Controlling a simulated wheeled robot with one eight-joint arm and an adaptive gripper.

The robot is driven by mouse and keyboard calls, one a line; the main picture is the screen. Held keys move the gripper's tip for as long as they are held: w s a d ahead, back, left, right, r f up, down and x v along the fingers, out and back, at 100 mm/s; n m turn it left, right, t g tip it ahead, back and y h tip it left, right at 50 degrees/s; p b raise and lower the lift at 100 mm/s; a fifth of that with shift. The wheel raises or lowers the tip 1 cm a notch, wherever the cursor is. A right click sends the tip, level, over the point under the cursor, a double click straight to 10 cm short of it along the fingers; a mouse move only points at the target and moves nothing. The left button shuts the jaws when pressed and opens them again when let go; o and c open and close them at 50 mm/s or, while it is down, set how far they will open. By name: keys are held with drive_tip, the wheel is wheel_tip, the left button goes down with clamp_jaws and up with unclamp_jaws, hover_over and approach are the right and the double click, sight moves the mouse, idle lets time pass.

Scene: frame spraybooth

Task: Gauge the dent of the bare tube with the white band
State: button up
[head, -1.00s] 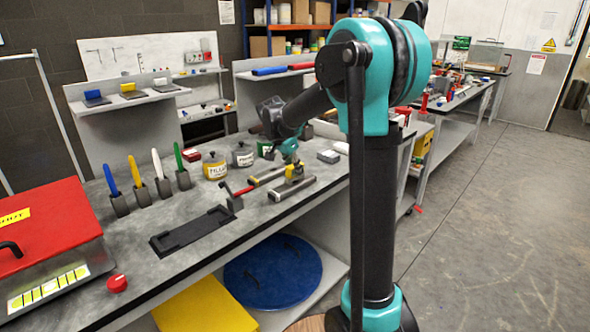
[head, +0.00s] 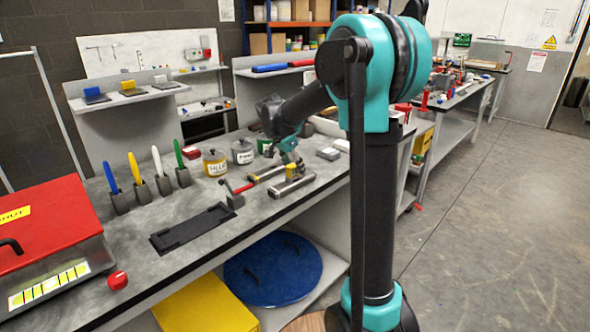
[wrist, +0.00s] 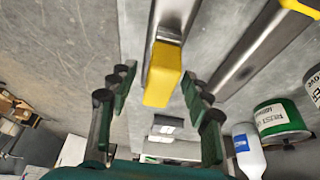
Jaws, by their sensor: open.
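Two bare metal tubes lie on the bench, a nearer one (head: 292,187) and a farther one (head: 265,175). I cannot make out a white band on either. My gripper (head: 291,160) is low over the tubes. In the wrist view my gripper (wrist: 158,92) is open, with its green-and-black fingers on either side of a yellow block (wrist: 163,78) at the end of a metal bar or tube (wrist: 175,18). I cannot tell whether the fingers touch it. Another metal tube (wrist: 250,50) with a yellow end lies to its right.
Labelled tins (head: 215,163) and coloured-handled tools (head: 157,172) stand behind. In the wrist view a white bottle (wrist: 247,150) and green tin (wrist: 280,119) stand at right.

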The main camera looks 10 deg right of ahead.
drive_tip(key=v, duration=1.1)
drive_tip(key=s+d+f+n+y, duration=0.1)
drive_tip(key=s+d+f+n, duration=0.1)
drive_tip(key=s+f, duration=0.6)
drive_tip(key=s+d+f+n+t+y, duration=0.1)
drive_tip(key=s+d+f+n, duration=0.2)
drive_tip(key=s, duration=0.7)
drive_tip(key=s+d+f+n+y, duration=0.1)
drive_tip(key=s+d+f+n, duration=0.1)
drive_tip(key=s+f+n, duration=0.4)
drive_tip(key=s+f, duration=0.4)
drive_tip(key=f, duration=0.2)
drive_tip(key=shift+d+f+t+y, duration=0.3)
drive_tip(key=shift+d+f+t, duration=0.05)
drive_tip(key=shift+t, duration=0.05)
